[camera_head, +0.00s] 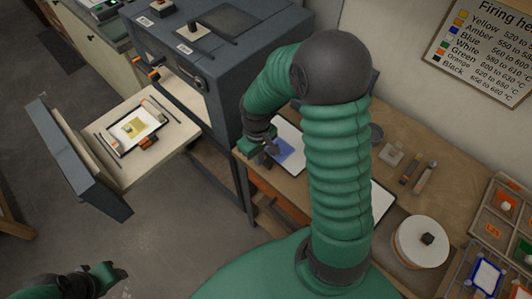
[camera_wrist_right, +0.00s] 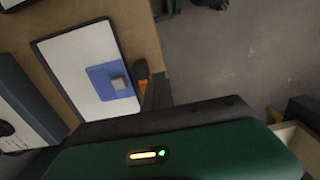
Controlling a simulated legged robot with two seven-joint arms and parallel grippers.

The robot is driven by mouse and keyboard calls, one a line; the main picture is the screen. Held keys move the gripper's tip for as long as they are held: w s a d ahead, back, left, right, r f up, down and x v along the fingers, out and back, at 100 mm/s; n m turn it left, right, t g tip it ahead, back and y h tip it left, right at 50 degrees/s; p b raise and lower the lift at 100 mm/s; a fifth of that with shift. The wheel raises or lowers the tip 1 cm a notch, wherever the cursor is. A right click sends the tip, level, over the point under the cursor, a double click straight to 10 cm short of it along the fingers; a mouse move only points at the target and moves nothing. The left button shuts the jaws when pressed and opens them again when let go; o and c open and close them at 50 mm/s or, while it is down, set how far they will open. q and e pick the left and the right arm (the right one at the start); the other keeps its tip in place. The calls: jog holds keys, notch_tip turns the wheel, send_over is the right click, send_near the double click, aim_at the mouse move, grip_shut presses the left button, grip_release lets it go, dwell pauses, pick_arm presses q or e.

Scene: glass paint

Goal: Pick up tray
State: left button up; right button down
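A white tray with a dark rim (camera_head: 289,132) lies on the wooden workbench, partly hidden behind my right arm. A blue square sheet with a small grey block lies on it. The tray (camera_wrist_right: 75,60) shows more fully in the right wrist view, with an orange part beside its edge. My right gripper (camera_head: 268,150) is at the tray's left edge; its fingers are mostly hidden, and I cannot tell whether they touch it. My left gripper (camera_head: 118,272) is low at the left over the floor, away from the tray. A second tray (camera_head: 120,149) with a yellow sheet and orange handle lies on the pulled-out kiln drawer.
The dark kiln (camera_head: 225,60) stands behind the drawer (camera_head: 165,158). On the workbench (camera_head: 400,150) are small tools, a round white turntable (camera_head: 412,240) and a compartment box (camera_head: 500,225) at the right. The floor between drawer and bench is clear.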

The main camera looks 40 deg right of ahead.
jog(key=s+a+r+b, duration=0.1)
jog(key=s+a+b, duration=0.1)
jog(key=a, duration=1)
jog(key=shift+s+a+r, duration=0.2)
jog(key=shift+s+a, duration=0.15)
jog(key=shift+a, duration=0.05)
jog(key=c, duration=2.2)
grip_release()
jog(key=c, duration=1.7)
grip_release()
jog(key=shift+a, duration=0.1)
jog(key=o, duration=1.2)
jog(key=shift+o, duration=0.3)
jog(key=shift+r, duration=0.1)
